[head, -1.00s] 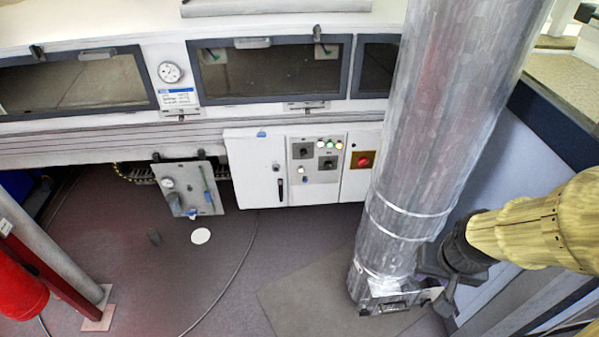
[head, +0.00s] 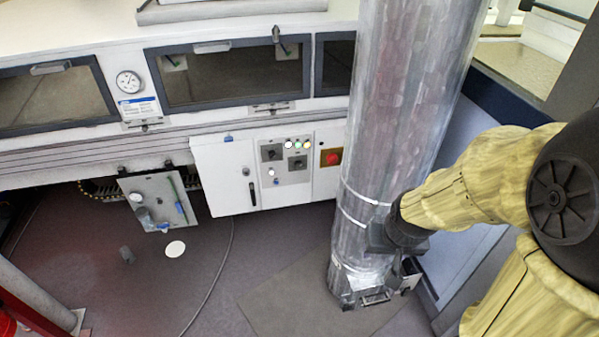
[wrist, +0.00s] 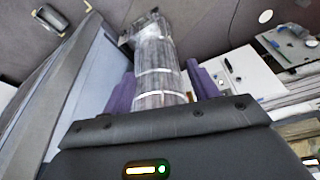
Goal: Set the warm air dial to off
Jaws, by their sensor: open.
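Two dark dials, an upper-left dial (head: 271,153) and a lower-right dial (head: 298,162), sit on a grey panel of the white control cabinet (head: 225,180) in the head view. Their labels and pointer settings are too small to read, so I cannot tell which is the warm air dial. My gripper (wrist: 160,70) shows in the wrist view with two purple fingers apart and nothing held. The silver duct appears beyond and between them. In the head view my dark wrist is beside the duct's lower part, right of the cabinet and well apart from the dials.
The large silver duct (head: 395,110) stands between my arm and the cabinet. A red knob (head: 332,157) on a yellow plate, a black handle (head: 252,193) and small lamps are on the cabinet. A hanging valve plate (head: 160,200) is left. Floor before the cabinet is mostly clear.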

